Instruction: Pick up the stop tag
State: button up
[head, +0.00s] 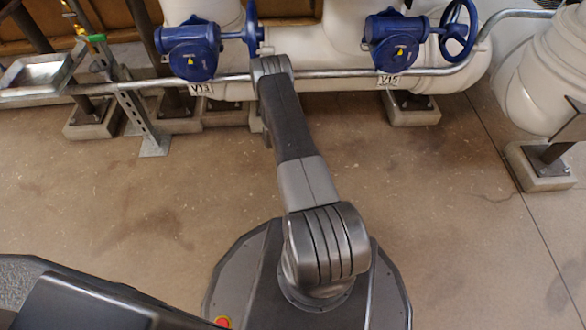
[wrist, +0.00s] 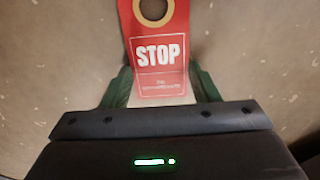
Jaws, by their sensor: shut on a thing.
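The stop tag (wrist: 158,52) is a red card with a white STOP word, a pale lower part and a brass-coloured ring around a hole at its top. It shows in the wrist view, upright in the picture. My gripper (wrist: 160,82) has its two green fingers at the left and right of the tag's lower part and is shut on it. Blurred brown floor shows behind the tag. In the head view my arm reaches toward the pipes, and its end, the gripper and the tag are hidden behind the arm.
Blue valve actuators stand on the white pipes, one by label V13 (head: 201,89) and one by label V15 (head: 388,80). A metal rail (head: 330,73) runs in front. A metal tray (head: 35,72) is at the left. The concrete floor (head: 440,170) is open at the right.

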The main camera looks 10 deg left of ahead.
jog(key=shift+r, duration=0.1)
notch_tip(320, 180, up, 10)
jog(key=p, duration=0.4)
dwell(0.5)
